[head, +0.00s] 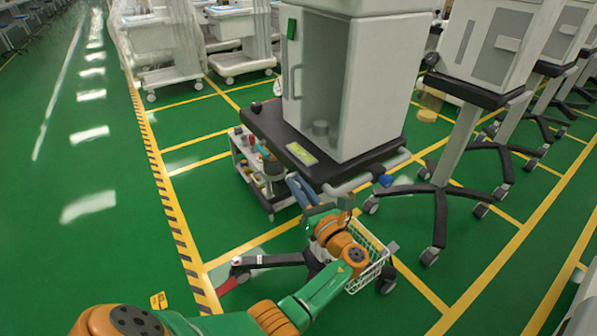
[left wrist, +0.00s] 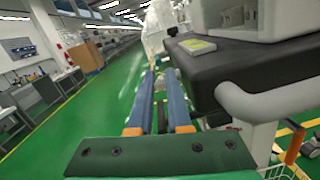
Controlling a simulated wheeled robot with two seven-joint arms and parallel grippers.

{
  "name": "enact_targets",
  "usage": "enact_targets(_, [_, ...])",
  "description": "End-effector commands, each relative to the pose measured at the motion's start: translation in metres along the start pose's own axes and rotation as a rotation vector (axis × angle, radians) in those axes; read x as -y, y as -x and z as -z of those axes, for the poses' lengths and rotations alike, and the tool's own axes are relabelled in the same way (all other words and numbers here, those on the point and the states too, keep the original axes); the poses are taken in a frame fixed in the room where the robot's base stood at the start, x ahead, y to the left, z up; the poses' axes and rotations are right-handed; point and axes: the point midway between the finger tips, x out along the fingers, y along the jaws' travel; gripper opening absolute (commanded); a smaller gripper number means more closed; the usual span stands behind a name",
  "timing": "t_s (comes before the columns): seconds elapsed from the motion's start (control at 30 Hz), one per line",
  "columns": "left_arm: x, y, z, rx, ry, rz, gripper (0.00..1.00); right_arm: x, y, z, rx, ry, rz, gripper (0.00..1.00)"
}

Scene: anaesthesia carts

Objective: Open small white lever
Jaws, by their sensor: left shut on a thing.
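The cart (head: 375,75) is a tall white cabinet with a clear-looking front on a black base shelf (head: 270,125). My left gripper (head: 297,187) is beside the front edge of that shelf, its blue fingers pointing away from me. In the left wrist view its long blue fingers (left wrist: 161,85) run close together, left of the black shelf edge (left wrist: 240,70). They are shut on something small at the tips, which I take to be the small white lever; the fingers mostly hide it. My right gripper is not in view.
A white bar handle (left wrist: 265,103) juts from the shelf close to my gripper. A wire basket (head: 368,250) hangs below. A small trolley with bottles (head: 246,165) stands behind. More carts (head: 490,45) line the right. The green floor at left is clear.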

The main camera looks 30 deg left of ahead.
Motion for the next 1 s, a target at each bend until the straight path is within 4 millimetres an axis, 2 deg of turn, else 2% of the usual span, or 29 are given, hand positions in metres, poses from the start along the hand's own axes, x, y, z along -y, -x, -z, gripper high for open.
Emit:
enact_targets(0.03, [-0.003,-0.002,-0.017,-0.045,0.002,0.009,0.00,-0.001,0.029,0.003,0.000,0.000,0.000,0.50])
enact_targets(0.5, [-0.008,-0.017,-0.034,-0.481,0.036,0.086,0.00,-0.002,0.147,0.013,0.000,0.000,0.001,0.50])
enact_targets(0.7, [-0.009,-0.025,-0.037,-0.662,0.050,0.120,0.00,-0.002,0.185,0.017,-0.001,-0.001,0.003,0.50])
enact_targets(1.0, [-0.009,-0.036,-0.035,-0.896,0.071,0.163,0.00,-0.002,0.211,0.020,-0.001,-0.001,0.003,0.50])
